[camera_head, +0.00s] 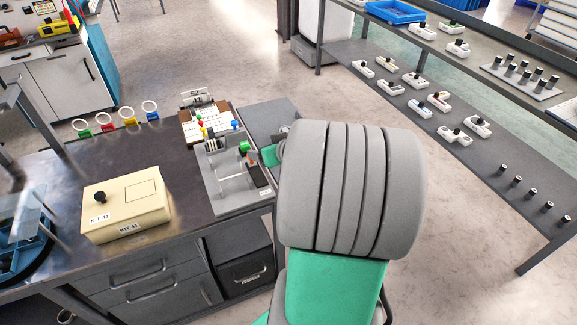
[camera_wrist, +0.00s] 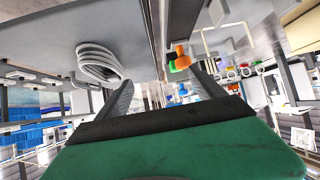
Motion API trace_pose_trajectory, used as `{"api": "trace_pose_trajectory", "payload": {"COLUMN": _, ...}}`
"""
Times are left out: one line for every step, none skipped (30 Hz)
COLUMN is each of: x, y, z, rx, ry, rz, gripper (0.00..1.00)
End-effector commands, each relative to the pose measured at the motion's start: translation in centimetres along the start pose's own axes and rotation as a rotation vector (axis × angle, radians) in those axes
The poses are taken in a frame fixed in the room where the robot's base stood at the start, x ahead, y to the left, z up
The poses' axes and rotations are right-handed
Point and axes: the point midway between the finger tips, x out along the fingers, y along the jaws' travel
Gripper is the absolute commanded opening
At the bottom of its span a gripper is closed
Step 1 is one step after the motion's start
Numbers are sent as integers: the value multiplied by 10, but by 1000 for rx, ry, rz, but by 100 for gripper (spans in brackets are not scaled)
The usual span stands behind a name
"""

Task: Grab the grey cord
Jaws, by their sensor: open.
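In the head view my arm covers most of the gripper, and I cannot make out the cord clearly there.
A grey fixture (camera_head: 224,187) with a green knob stands left of my arm. An orange and green part (camera_wrist: 180,59) shows near the right finger. A cream box (camera_head: 127,203) and several coloured-base rings stand further left. A shelf (camera_head: 455,130) with small parts is at right.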

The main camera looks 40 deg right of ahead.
Motion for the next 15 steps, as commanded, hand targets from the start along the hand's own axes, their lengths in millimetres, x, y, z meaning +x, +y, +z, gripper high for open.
{"api": "trace_pose_trajectory", "payload": {"x": 14, "y": 34, "z": 22, "rx": 33, "ry": 59, "rz": 47, "gripper": 78}}
{"api": "trace_pose_trajectory", "payload": {"x": 16, "y": 52, "z": 24, "rx": 45, "ry": 96, "rz": 74, "gripper": 78}}
{"api": "trace_pose_trajectory", "payload": {"x": 16, "y": 71, "z": 28, "rx": 59, "ry": 136, "rz": 106, "gripper": 78}}
{"api": "trace_pose_trajectory", "payload": {"x": 15, "y": 82, "z": 29, "rx": 67, "ry": 162, "rz": 125, "gripper": 78}}
{"api": "trace_pose_trajectory", "payload": {"x": 14, "y": 91, "z": 30, "rx": 73, "ry": 180, "rz": 141, "gripper": 78}}
{"api": "trace_pose_trajectory", "payload": {"x": 12, "y": 99, "z": 29, "rx": 79, "ry": 200, "rz": 155, "gripper": 78}}
{"api": "trace_pose_trajectory", "payload": {"x": 12, "y": 102, "z": 28, "rx": 81, "ry": 209, "rz": 161, "gripper": 78}}
{"api": "trace_pose_trajectory", "payload": {"x": 14, "y": 105, "z": 27, "rx": 82, "ry": 214, "rz": 164, "gripper": 78}}
{"api": "trace_pose_trajectory", "payload": {"x": 17, "y": 106, "z": 25, "rx": 82, "ry": 217, "rz": 165, "gripper": 78}}
{"api": "trace_pose_trajectory", "payload": {"x": 21, "y": 106, "z": 24, "rx": 81, "ry": 218, "rz": 165, "gripper": 78}}
{"api": "trace_pose_trajectory", "payload": {"x": 25, "y": 107, "z": 22, "rx": 80, "ry": 218, "rz": 164, "gripper": 78}}
{"api": "trace_pose_trajectory", "payload": {"x": 30, "y": 107, "z": 21, "rx": 79, "ry": 217, "rz": 163, "gripper": 78}}
{"api": "trace_pose_trajectory", "payload": {"x": 35, "y": 107, "z": 20, "rx": 80, "ry": 216, "rz": 163, "gripper": 78}}
{"api": "trace_pose_trajectory", "payload": {"x": 39, "y": 107, "z": 19, "rx": 80, "ry": 217, "rz": 162, "gripper": 78}}
{"api": "trace_pose_trajectory", "payload": {"x": 45, "y": 107, "z": 18, "rx": 80, "ry": 216, "rz": 161, "gripper": 78}}
